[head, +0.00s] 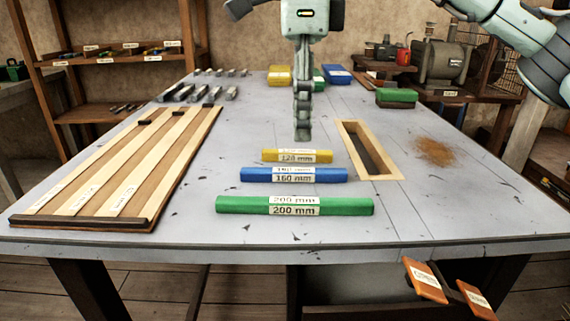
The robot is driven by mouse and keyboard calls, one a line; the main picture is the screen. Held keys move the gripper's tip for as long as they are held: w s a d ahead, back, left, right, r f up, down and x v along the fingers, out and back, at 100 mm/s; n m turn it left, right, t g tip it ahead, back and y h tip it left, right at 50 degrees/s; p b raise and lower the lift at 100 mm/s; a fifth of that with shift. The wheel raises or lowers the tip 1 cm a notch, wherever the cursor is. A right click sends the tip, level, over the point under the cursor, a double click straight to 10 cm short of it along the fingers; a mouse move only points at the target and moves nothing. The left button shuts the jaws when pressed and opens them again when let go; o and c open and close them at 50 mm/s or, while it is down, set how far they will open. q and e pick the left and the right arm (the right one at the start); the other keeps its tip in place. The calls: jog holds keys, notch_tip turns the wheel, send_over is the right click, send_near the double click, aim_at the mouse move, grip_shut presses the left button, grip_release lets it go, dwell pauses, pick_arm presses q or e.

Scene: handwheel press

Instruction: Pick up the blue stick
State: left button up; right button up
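The blue stick (254,174), labelled 160 mm, lies crosswise on the grey table (120,244). It lies between a shorter yellow stick (270,156) labelled 120 mm, just behind it, and a longer green stick (240,206) labelled 200 mm, in front. My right gripper (303,134) points straight down above the table, behind the yellow stick in the picture and apart from the blue one. Its fingers show edge-on, one covering the other, so their opening is hidden. My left gripper is not in view.
A slatted wooden board (118,195) with labels lies on the left. A wooden frame around a slot (389,166) is right of the sticks. Brown powder (435,151) lies further right. Metal bars (178,93) and coloured blocks (396,95) stand at the back.

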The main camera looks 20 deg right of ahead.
aim_at(297, 170)
jog(key=f, duration=0.7)
jog(key=shift+s+a, duration=0.3)
jog(key=shift+a, duration=0.1)
grip_shut()
